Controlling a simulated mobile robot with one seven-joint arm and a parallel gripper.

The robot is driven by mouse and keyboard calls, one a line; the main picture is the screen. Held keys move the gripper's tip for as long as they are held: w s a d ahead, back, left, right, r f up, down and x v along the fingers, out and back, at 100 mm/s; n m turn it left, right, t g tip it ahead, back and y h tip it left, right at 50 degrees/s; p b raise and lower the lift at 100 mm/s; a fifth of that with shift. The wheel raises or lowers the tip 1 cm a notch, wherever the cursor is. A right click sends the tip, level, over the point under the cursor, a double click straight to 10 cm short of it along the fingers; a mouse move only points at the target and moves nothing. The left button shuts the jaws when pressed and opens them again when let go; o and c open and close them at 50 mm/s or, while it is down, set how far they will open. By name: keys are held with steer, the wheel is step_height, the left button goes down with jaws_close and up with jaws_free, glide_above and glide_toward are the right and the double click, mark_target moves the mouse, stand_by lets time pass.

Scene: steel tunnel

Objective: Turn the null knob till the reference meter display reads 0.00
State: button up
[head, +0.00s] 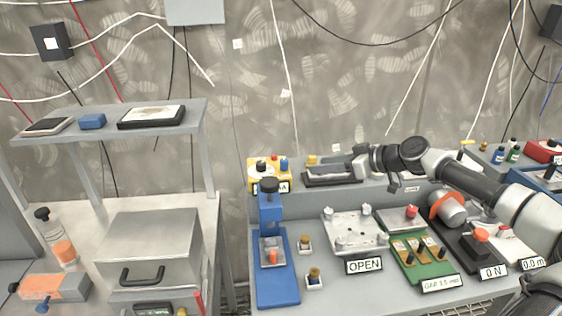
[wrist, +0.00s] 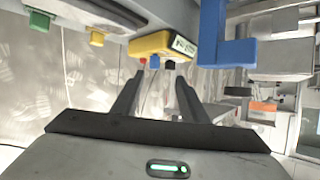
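A yellow box (head: 256,173) with small coloured posts on top stands at the back left of the bench, behind the blue press. Its white label (head: 284,187) ends in "A"; the rest is hidden or too small to read. The wrist view shows the yellow box (wrist: 150,45) ahead, with red, blue and black parts. My gripper (head: 309,178) points left towards it in the head view. In the wrist view my gripper (wrist: 157,95) is open and empty, its fingers apart and short of the box. I cannot tell which part is the null knob.
The blue press (head: 277,285) stands in front of the yellow box. A plate fixture (head: 352,231) with an "OPEN" sign (head: 364,266), a green board (head: 424,266) and a "0 N" sign (head: 493,272) stand to the right. A grey case (head: 150,245) is at left.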

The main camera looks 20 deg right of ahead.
steer(key=d+r, duration=0.1)
glide_toward(284, 160)
steer(key=shift+t, duration=0.3)
steer(key=x, duration=0.5)
steer(key=f+x, duration=0.1)
steer(key=x, duration=0.4)
steer(key=shift+s+f, duration=0.1)
jaws_close()
